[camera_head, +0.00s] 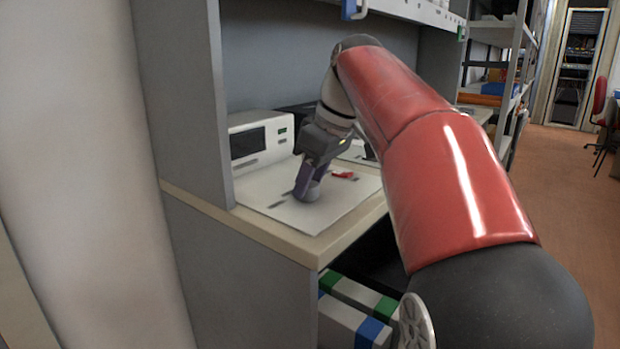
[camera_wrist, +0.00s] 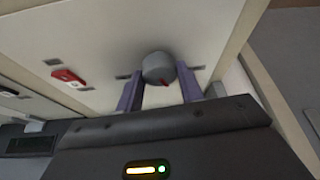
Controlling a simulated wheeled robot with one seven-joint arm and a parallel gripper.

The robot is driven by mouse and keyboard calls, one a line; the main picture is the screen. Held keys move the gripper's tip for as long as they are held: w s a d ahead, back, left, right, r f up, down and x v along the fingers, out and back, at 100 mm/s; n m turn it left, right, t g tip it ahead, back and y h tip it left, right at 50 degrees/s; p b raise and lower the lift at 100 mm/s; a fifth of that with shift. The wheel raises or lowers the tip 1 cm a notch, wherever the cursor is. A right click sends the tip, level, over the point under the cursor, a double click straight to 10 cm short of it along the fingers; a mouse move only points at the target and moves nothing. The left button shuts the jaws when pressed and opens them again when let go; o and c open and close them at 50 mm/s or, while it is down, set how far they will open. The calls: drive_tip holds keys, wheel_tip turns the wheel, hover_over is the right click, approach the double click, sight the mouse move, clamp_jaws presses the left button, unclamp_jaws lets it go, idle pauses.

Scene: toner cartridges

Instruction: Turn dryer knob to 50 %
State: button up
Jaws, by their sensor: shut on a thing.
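The dryer knob (camera_head: 311,196) is a grey round dial on the white top panel (camera_head: 262,190) of the dryer. In the wrist view the knob (camera_wrist: 157,66) has a red pointer mark at its lower edge, towards the right finger. My gripper (camera_head: 306,184) reaches down to the panel, and its purple fingers (camera_wrist: 160,73) stand on either side of the knob, shut on it. Small dark marks lie on the panel around the knob; their text is too small to read. The knob's exact setting cannot be told.
A red switch (camera_head: 342,174) sits on the panel beside the knob and also shows in the wrist view (camera_wrist: 68,77). A white device with a dark display (camera_head: 248,142) stands behind. A grey cabinet wall (camera_head: 186,95) rises at left. White boxes with coloured ends (camera_head: 350,318) lie below.

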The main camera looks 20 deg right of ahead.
drive_tip(key=n+g, duration=0.1)
drive_tip(key=n, duration=0.2)
drive_tip(key=shift+w+d+n+y, duration=0.1)
drive_tip(key=shift+w+n+y, duration=0.05)
drive_tip(key=shift+n+y, duration=0.2)
drive_tip(key=shift+n+g+y, duration=0.35)
drive_tip(key=shift+n+g, duration=0.45)
drive_tip(key=shift+n, duration=1.05)
drive_tip(key=o, duration=1)
